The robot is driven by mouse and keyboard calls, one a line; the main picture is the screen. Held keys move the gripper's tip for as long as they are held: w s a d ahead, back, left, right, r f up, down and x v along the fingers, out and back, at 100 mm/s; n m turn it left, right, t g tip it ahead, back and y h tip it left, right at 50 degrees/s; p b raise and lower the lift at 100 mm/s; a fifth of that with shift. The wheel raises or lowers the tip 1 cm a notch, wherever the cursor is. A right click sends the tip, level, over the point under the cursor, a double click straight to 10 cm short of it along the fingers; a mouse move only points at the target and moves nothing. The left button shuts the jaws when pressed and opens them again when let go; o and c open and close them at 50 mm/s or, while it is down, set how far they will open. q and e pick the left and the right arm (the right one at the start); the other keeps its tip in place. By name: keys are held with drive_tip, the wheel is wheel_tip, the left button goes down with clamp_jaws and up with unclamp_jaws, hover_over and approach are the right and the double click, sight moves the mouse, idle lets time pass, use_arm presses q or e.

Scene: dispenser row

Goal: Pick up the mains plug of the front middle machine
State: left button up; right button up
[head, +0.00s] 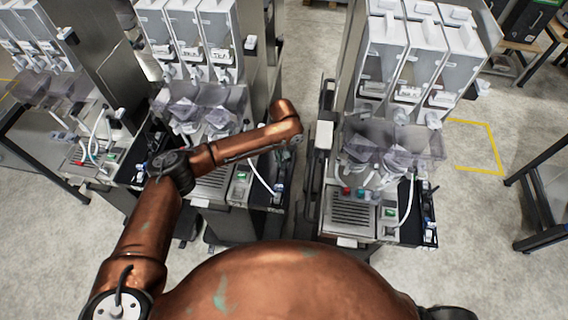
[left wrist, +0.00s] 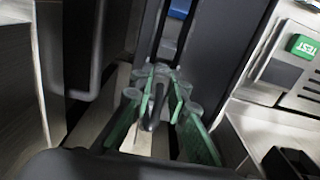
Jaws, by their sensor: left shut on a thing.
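The front middle machine (head: 195,60) is a grey dispenser with tall canisters and a green-lit button at its front. My left arm reaches across it, and its wrist end is over the gap on the machine's right side. In the left wrist view my left gripper (left wrist: 158,85) has its green-padded fingers close together on a small dark piece (left wrist: 153,112), apparently the mains plug. The fingers hide much of it, and its cord cannot be followed clearly. In the head view the fingertips cannot be made out. My right gripper is not in view.
Another dispenser (head: 395,100) stands close on the right, leaving a narrow gap. A third dispenser (head: 45,70) stands at the left. A dark-legged table (head: 545,195) is at the far right. The left wrist view shows a green TEST button (left wrist: 303,46) on a nearby panel.

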use_arm(q)
clamp_jaws()
drive_tip(key=shift+r, duration=0.1)
drive_tip(key=shift+r, duration=0.4)
wheel_tip(320, 180, up, 2)
drive_tip(key=shift+r, duration=0.2)
drive_tip(key=s+r, duration=0.9)
drive_tip(key=s, duration=0.5)
drive_tip(key=shift+r, duration=0.35)
drive_tip(key=shift+r+p, duration=1.05)
drive_tip(key=shift+p, duration=0.6)
